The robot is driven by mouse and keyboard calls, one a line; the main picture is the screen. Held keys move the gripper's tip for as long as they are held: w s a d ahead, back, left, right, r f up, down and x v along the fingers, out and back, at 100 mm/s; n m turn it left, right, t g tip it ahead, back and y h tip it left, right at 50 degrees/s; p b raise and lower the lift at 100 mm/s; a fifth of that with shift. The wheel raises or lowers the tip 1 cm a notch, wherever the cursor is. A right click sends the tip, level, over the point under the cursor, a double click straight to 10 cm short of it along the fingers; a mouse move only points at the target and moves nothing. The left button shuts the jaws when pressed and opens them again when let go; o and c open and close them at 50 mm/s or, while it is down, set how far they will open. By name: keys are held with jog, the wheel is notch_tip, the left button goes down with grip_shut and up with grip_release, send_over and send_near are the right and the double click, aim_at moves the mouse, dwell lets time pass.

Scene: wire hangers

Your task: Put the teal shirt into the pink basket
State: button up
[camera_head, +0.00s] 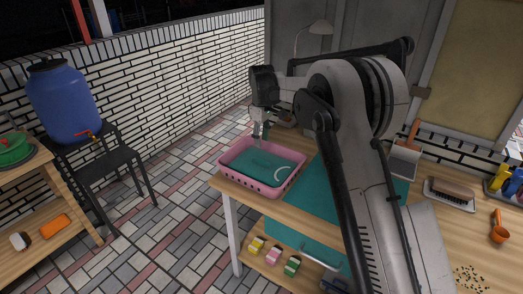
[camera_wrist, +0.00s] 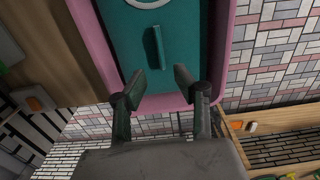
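The pink basket (camera_head: 226,171) stands on the wooden table's left end; its pink rim (camera_wrist: 95,45) also shows in the wrist view. Flat teal material, apparently the teal shirt (camera_head: 255,163), lies inside it with a white curved piece on top. In the wrist view the teal shirt (camera_wrist: 185,40) fills the basket, with a narrow raised teal strip near its middle. My gripper (camera_head: 258,137) is above the basket's far side, pointing down. In the wrist view my gripper (camera_wrist: 160,77) has its fingertips apart with nothing between them.
A flat teal sheet (camera_head: 307,196) lies on the table right of the basket, partly behind my arm. A dustpan (camera_head: 403,163) and a brush on a tray (camera_head: 450,191) are farther right. A blue barrel (camera_head: 65,103) stands at left. Several small coloured blocks sit on the lower shelf.

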jog(key=s+d+r+m+t, duration=0.1)
jog(key=s+d+r, duration=0.3)
jog(key=r, duration=0.3)
jog(key=s+d+r+m+t, duration=0.15)
jog(key=s+d+r, duration=0.25)
jog(key=r, duration=0.4)
jog(key=s+d+r+m, duration=0.3)
jog(key=s+d+r, duration=0.25)
jog(key=s, duration=0.55)
jog(key=s+d+f+m+t, duration=0.1)
jog(key=s+d+f+m, duration=0.1)
jog(key=s, duration=0.7)
jog(key=s+d+f+m+t, duration=0.2)
jog(key=s+d, duration=0.3)
jog(key=s, duration=0.4)
jog(key=s+d+f+m+t, duration=0.1)
jog(key=s+d+f+m, duration=0.1)
jog(key=s, duration=0.7)
jog(key=shift+s+d+f+t, duration=0.3)
jog(key=shift+d+f+t, duration=0.05)
jog(key=shift+d+f, duration=0.4)
jog(key=shift+m, duration=0.25)
